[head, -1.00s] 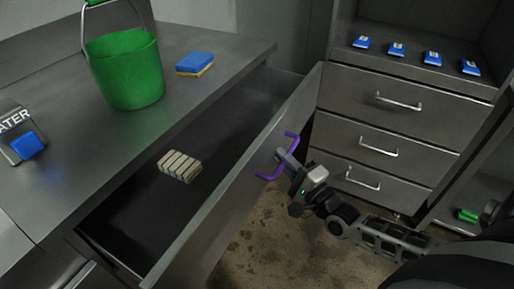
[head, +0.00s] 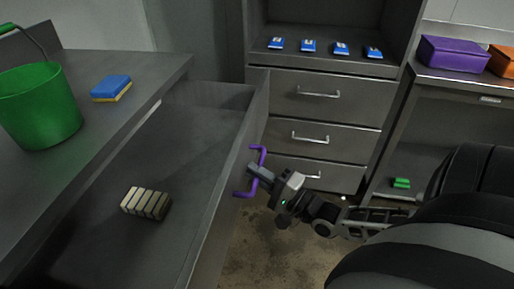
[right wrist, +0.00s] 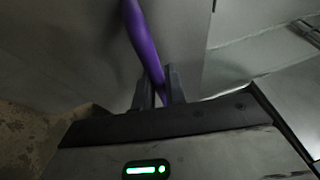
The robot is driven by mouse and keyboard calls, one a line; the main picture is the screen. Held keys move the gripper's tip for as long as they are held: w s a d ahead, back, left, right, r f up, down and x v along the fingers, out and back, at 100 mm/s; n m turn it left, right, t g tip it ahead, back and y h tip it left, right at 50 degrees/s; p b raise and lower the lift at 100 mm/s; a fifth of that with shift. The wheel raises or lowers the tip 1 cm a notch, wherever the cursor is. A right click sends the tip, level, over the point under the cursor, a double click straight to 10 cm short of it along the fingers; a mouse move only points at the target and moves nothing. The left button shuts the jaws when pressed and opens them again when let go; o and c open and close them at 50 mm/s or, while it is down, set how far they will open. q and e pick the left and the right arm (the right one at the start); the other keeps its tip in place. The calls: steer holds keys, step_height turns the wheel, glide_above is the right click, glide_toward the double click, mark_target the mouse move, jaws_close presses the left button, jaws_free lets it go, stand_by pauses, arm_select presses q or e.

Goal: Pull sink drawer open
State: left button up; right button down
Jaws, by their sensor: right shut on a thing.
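The sink drawer (head: 228,172) is a grey metal drawer, pulled well out from under the counter. Its front carries a purple handle (head: 262,150), which also shows in the right wrist view (right wrist: 142,38). My right gripper (head: 254,171) is shut on the purple handle; in the right wrist view its two fingers (right wrist: 158,88) sit on either side of the bar. Inside the drawer lies a beige slatted block (head: 146,202). My left gripper is not in view.
A green bucket (head: 38,108) and a blue and yellow sponge (head: 111,88) stand on the counter. A cabinet with drawers (head: 310,110) and blue packets (head: 308,45) stands behind. A purple box (head: 455,54) sits on a shelf at right. Floor (head: 265,250) shows below the drawer.

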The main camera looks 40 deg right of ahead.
steer(key=c, duration=1.5)
jaws_free()
steer(key=shift+o, duration=0.2)
steer(key=v, duration=1.6)
